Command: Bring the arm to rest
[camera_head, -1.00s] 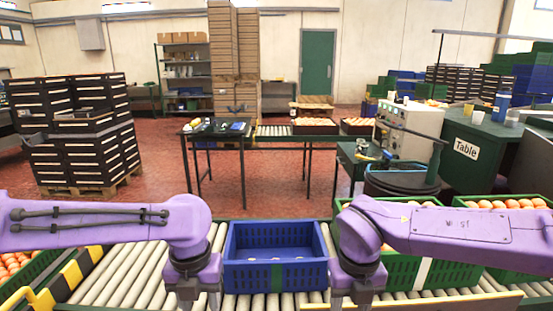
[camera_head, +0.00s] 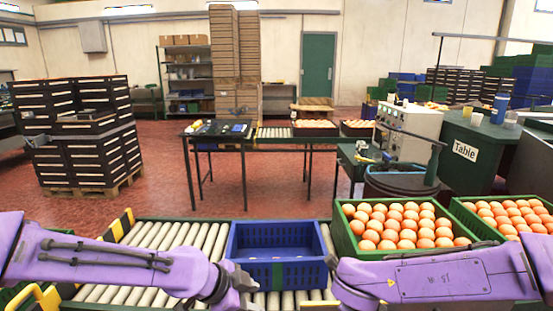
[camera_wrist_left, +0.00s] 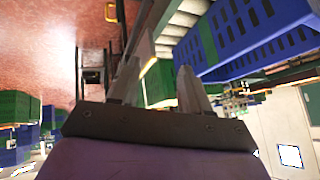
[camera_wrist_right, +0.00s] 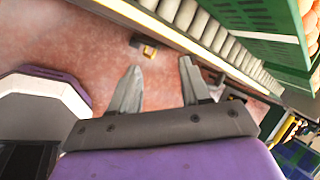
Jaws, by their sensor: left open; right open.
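My left arm (camera_head: 110,260) and right arm (camera_head: 440,275) lie low across the front of the head view. Both forearms angle inward toward the blue crate. My left gripper (camera_wrist_left: 158,82) is open in its wrist view, with nothing between its fingers. My right gripper (camera_wrist_right: 160,66) is open in its wrist view, also empty.
The blue crate looks empty on the roller conveyor (camera_head: 160,234). Tables and stacked black crates (camera_head: 75,150) stand farther back.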

